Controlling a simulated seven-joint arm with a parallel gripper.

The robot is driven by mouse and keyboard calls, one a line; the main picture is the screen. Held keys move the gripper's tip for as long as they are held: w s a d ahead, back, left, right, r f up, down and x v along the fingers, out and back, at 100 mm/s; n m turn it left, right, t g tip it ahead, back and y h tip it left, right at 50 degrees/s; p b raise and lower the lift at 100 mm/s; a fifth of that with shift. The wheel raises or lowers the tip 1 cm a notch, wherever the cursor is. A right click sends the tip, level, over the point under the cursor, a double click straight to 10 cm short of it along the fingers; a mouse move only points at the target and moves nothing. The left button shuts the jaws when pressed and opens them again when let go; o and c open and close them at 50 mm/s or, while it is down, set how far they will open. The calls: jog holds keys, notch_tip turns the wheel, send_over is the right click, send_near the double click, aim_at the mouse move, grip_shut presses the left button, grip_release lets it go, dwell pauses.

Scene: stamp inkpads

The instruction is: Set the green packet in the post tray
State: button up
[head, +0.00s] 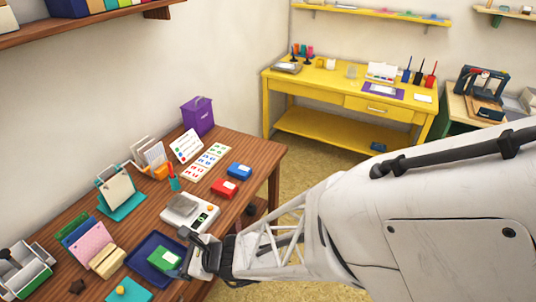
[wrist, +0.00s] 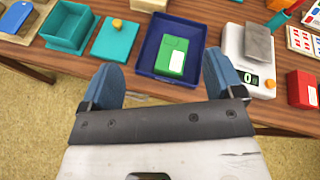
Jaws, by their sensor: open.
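The green packet (head: 164,259) with a white label lies inside the dark blue tray (head: 139,257) near the front of the wooden table. In the wrist view the packet (wrist: 171,56) rests on the floor of the tray (wrist: 148,58), apart from its walls. This dark blue tray looks like the post tray. My gripper (wrist: 161,76) is open and empty, its two blue fingers wide apart at the tray's near side. In the head view my gripper (head: 186,254) is just right of the packet and partly hides the tray.
A scale (head: 190,212) stands just behind the tray. A red packet (head: 224,188) and a blue packet (head: 238,171) lie farther back. A teal lid (wrist: 117,40) with an orange knob is left of the tray in the wrist view, beside a teal box (wrist: 68,29).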

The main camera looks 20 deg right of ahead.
jog(key=s+d+r+n+g+h, duration=0.1)
jog(key=s+d+r+n+g, duration=0.2)
jog(key=r+n, duration=0.3)
jog(key=s+d+r+n+g+h, duration=0.1)
jog(key=s+d+r+n+g, duration=0.15)
jog(key=r+n, duration=0.45)
jog(key=s+d+r+n+h, duration=0.2)
jog(key=d+r+n+h, duration=0.2)
jog(key=d, duration=0.6)
jog(key=s+d+r+n+h, duration=0.2)
jog(key=d+r+n+h, duration=0.2)
jog(key=d, duration=0.6)
jog(key=shift+d+r+h, duration=0.25)
jog(key=shift+r+h, duration=0.65)
